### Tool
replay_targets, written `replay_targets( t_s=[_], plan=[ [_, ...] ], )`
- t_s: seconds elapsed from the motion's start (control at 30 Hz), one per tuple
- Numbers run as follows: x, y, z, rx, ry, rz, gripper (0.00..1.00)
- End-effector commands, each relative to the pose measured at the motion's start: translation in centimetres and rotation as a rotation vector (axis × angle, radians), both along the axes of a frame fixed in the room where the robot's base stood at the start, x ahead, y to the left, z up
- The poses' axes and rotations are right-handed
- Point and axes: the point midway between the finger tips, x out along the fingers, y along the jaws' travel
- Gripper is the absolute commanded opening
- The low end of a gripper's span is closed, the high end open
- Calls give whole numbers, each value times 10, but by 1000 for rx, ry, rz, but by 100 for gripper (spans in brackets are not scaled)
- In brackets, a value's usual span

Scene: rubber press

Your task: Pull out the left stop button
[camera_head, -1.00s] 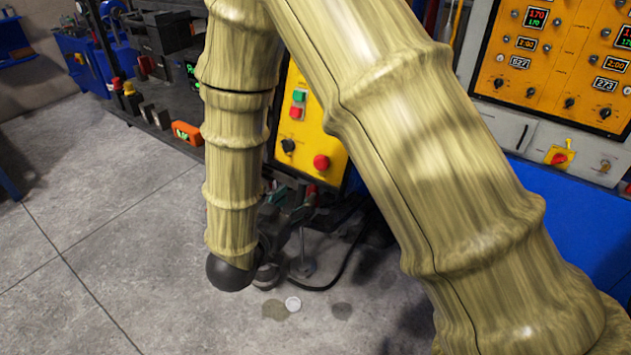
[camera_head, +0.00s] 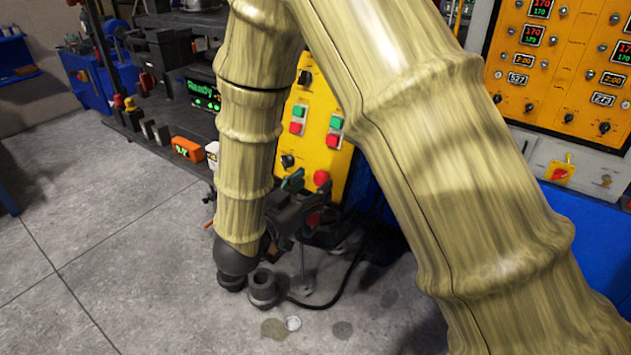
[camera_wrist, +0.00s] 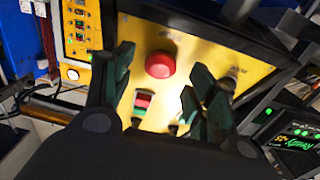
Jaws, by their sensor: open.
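A round red stop button (camera_head: 321,178) sits low on the yellow control panel (camera_head: 312,90). In the wrist view, a large red mushroom button (camera_wrist: 160,65) stands out from the yellow panel face, between my two green-padded fingers in the picture. My gripper (camera_wrist: 162,72) is open and empty, with a finger on each side of the button in that view. I cannot tell whether the fingertips touch the panel. In the head view, my gripper (camera_head: 304,198) is just below and left of the button, partly behind my arm.
Green and red push buttons (camera_head: 332,140) and a black knob (camera_head: 288,161) share the panel. A display reading Ready (camera_head: 203,95) stands to the left. A larger orange panel (camera_head: 565,65) is at the right. The floor at the left is clear.

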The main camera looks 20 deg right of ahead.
Motion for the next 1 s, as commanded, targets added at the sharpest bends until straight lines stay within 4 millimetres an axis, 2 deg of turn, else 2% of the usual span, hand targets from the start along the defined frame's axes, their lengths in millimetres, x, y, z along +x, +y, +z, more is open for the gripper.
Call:
replay_targets(
  t_s=[0.2, 0.57, 0.87, 1.0],
  plan=[
    [11, -14, 0, 1, 1, 0, 57],
    [13, -17, -1, 1, 1, 0, 57],
    [13, -17, 0, 1, 1, 0, 3],
    [13, -17, 0, 1, 1, -1, 0]
  ],
)
